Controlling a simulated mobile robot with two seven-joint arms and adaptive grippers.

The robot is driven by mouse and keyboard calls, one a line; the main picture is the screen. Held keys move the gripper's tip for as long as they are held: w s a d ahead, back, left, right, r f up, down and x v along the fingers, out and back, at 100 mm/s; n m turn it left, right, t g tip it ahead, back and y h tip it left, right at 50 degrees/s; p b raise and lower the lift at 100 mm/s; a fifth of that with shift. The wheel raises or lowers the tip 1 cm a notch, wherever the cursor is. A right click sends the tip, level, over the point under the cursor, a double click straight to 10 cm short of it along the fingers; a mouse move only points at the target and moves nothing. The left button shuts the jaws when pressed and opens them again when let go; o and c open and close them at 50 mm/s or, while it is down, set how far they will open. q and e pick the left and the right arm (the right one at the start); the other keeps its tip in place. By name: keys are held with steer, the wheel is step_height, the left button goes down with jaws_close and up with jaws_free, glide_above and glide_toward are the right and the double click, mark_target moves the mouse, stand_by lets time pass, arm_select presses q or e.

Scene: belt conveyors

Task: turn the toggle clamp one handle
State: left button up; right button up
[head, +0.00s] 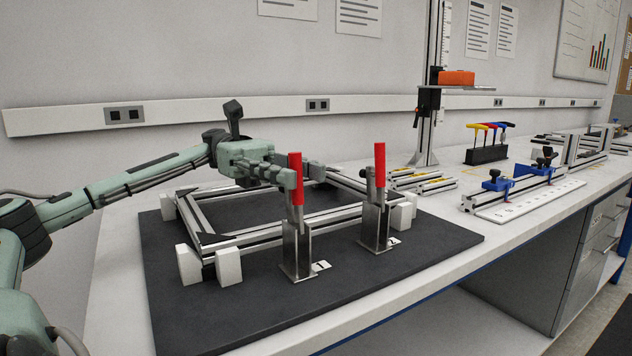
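Two toggle clamps with red upright handles stand on the dark mat. The left clamp's handle (296,180) rises from a metal post (296,250). The right clamp's handle (379,165) rises from a similar post (375,227). The fingers look spread apart; contact with the handle is not clear. My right gripper is not in view.
An aluminium frame (240,237) with white corner blocks lies on the mat (185,320), behind the clamps. Farther right stand a vertical column (430,135), a rack of coloured hex keys (487,154) and a blue-clamped fixture (512,186). The mat's front is clear.

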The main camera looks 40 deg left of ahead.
mark_target(301, 174)
arm_select(q)
steer(key=shift+s+d, duration=0.15)
steer(key=shift+d, duration=1.9)
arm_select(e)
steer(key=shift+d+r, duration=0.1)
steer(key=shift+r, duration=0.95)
arm_select(q)
steer(key=shift+c, duration=0.6)
jaws_close()
